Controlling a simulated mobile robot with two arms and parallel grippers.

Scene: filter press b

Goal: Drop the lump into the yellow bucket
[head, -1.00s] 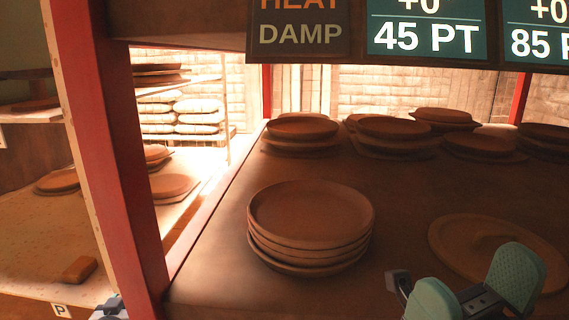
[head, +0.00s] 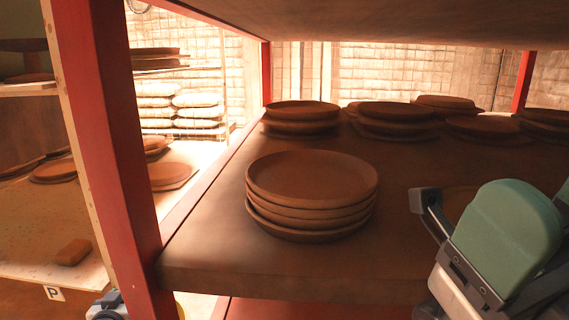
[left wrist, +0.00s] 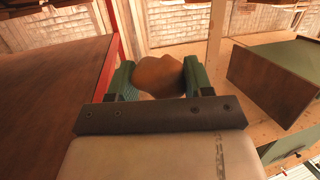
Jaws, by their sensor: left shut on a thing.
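In the left wrist view, my left gripper (left wrist: 157,80) is shut on a rounded brown lump (left wrist: 158,72), held between its two green pads. In the head view the lump is not visible; only a blue-grey piece at the bottom left edge shows, probably of my left arm. My right gripper (head: 546,222) is at the lower right of the head view, its green pads apart, over the shelf's front. No yellow bucket shows clearly. A small yellow sliver (head: 180,306) shows low behind the red post, too little to tell what it is.
A stack of brown round plates (head: 312,185) stands on the brown shelf (head: 215,262), with more stacks behind. A red post (head: 118,160) stands at the left.

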